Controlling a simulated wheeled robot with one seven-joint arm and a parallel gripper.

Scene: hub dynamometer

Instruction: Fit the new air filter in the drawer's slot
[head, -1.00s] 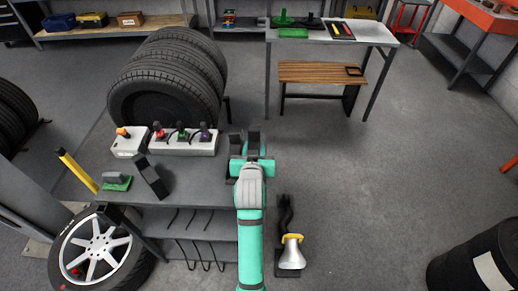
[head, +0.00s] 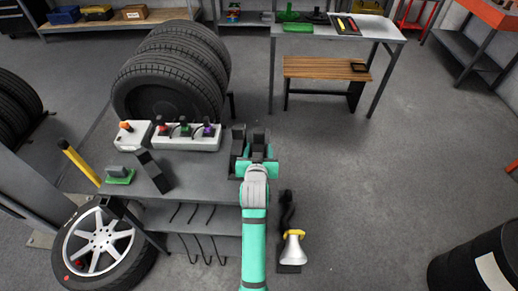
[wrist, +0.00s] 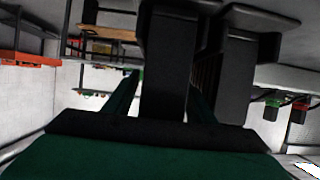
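I cannot pick out an air filter or a drawer slot in either view. My gripper (head: 249,138) is at the end of the teal arm, beside the right edge of the grey workbench in the head view. Its two dark fingers stand apart, with a narrow gap between them. In the wrist view, my gripper (wrist: 203,85) shows its two thick dark fingers close up. A brownish striped patch shows in the gap, too unclear to name. I see nothing plainly held.
The grey workbench (head: 205,178) carries a white control box (head: 188,137) with levers. Stacked tyres (head: 172,85) stand behind it. A bottle (head: 293,249) is right of my arm. A back table (head: 340,32) and wooden bench (head: 325,68) stand beyond clear floor. A dark drum (head: 480,255) is at lower right.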

